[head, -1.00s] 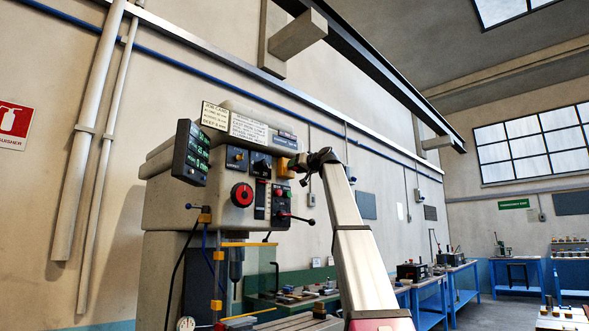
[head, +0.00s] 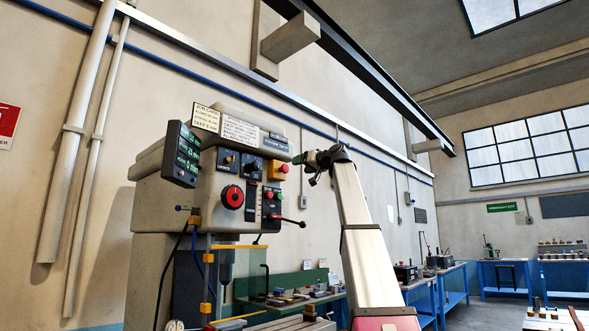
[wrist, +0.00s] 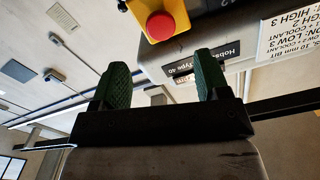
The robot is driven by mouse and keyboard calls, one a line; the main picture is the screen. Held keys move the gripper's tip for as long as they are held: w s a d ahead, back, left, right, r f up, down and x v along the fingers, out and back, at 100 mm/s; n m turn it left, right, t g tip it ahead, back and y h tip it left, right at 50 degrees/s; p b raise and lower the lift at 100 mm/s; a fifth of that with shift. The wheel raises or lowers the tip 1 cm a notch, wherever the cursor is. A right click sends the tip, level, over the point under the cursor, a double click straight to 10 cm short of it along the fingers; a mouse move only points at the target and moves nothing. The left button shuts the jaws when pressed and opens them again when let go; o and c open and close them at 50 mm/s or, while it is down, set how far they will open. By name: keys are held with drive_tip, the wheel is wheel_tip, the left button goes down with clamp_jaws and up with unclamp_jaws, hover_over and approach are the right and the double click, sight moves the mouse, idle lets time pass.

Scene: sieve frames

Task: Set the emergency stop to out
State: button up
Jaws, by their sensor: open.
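The emergency stop is a red mushroom button (head: 284,169) on a yellow box (head: 274,174) at the right of the drill machine's control panel. In the wrist view the red button (wrist: 160,25) and its yellow box (wrist: 181,9) show at the top, beyond the fingertips. My gripper (head: 299,159) is just right of the box in the head view, with a small gap in the picture. In the wrist view its two green fingers (wrist: 160,76) stand wide apart with nothing between them. I cannot tell whether the button is in or out.
The panel (head: 240,180) also carries a large red knob (head: 231,197), small dials, buttons and a black-handled lever (head: 290,221) below the stop. A tilted display (head: 182,155) hangs at its left. Workbenches stand far right. The air right of the machine looks free.

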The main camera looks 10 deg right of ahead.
drive_tip(key=shift+v, duration=1)
drive_tip(key=w+a+f+m+g+h, duration=0.1)
drive_tip(key=w+f, duration=0.3)
drive_tip(key=f, duration=1.1)
drive_tip(key=w+f+m+g+h, duration=0.15)
drive_tip(key=w+f, duration=0.25)
drive_tip(key=f, duration=1)
drive_tip(key=s+a+f+m+g+h, duration=0.1)
drive_tip(key=a+f+g, duration=0.1)
drive_tip(key=f, duration=1.5)
drive_tip(key=s+a+f+g+h, duration=0.1)
drive_tip(key=s+f+g+h, duration=0.1)
drive_tip(key=f, duration=1.5)
drive_tip(key=s+a+f+g+h, duration=0.1)
drive_tip(key=s+f+g, duration=0.1)
drive_tip(key=s+f, duration=0.75)
drive_tip(key=s+a+f+g+h, duration=0.15)
drive_tip(key=s+f, duration=0.25)
drive_tip(key=f, duration=1)
drive_tip(key=s+a+f+g+h, duration=0.1)
drive_tip(key=s+f+g, duration=0.1)
drive_tip(key=s+f, duration=0.75)
drive_tip(key=s+f+g+h, duration=0.1)
drive_tip(key=s+f+g, duration=0.1)
drive_tip(key=s+f, duration=0.7)
wheel_tip(320, 180, down, 2)
drive_tip(key=shift+s+d+f+m+g+h, duration=0.1)
drive_tip(key=shift+s+d+m+g+h, duration=0.1)
drive_tip(key=shift+m+g+h, duration=0.15)
